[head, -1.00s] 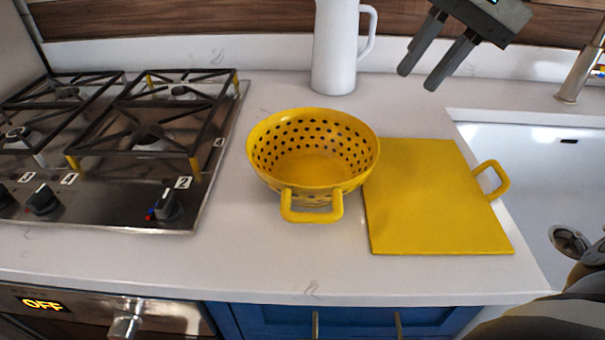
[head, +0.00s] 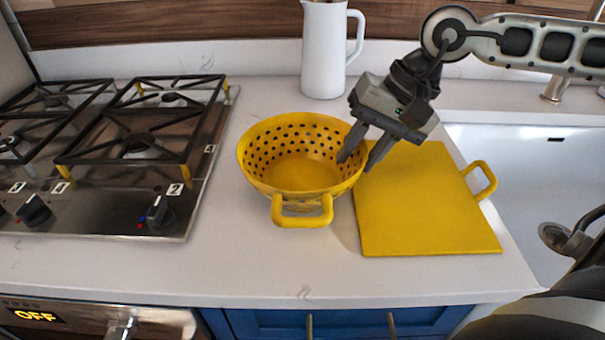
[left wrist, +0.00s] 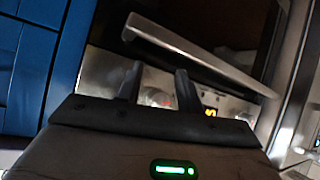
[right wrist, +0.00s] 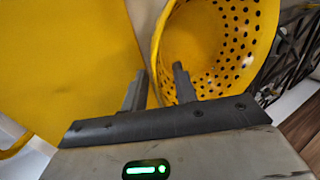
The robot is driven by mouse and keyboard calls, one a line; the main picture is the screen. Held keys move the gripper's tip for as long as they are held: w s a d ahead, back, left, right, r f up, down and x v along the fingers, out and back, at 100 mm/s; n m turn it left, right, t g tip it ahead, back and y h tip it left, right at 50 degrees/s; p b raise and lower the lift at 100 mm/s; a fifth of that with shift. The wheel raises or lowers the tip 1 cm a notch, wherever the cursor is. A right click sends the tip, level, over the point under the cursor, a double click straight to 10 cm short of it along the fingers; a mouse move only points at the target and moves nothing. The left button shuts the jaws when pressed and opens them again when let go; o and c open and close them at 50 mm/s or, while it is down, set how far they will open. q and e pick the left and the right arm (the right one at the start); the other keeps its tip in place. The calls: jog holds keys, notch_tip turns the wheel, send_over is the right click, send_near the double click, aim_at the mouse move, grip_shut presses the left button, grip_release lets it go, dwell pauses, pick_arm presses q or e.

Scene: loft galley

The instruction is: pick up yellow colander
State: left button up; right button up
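The yellow colander (head: 268,140) stands upright on the counter between the stove and the yellow cutting board (head: 425,215). It is empty, with dark round holes, and its front handle (head: 302,220) faces me. My right gripper (head: 357,163) is open at the colander's right rim, pointing down. In the right wrist view, one finger is over the colander's inside (right wrist: 205,50) and the other outside, with the rim between them; contact cannot be told. My left gripper (left wrist: 158,69) is open and empty, low in front of the oven, and is out of the head view.
A white pitcher (head: 323,50) stands at the back, behind the colander. A gas stove (head: 110,200) with iron grates is at left, a white sink (head: 520,165) at right. The front strip of counter (head: 270,275) is clear.

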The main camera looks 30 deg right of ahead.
jog(key=shift+w+a+f, duration=0.1)
jog(key=shift+a+f, duration=0.2)
jog(key=shift+f, duration=0.35)
grip_shut()
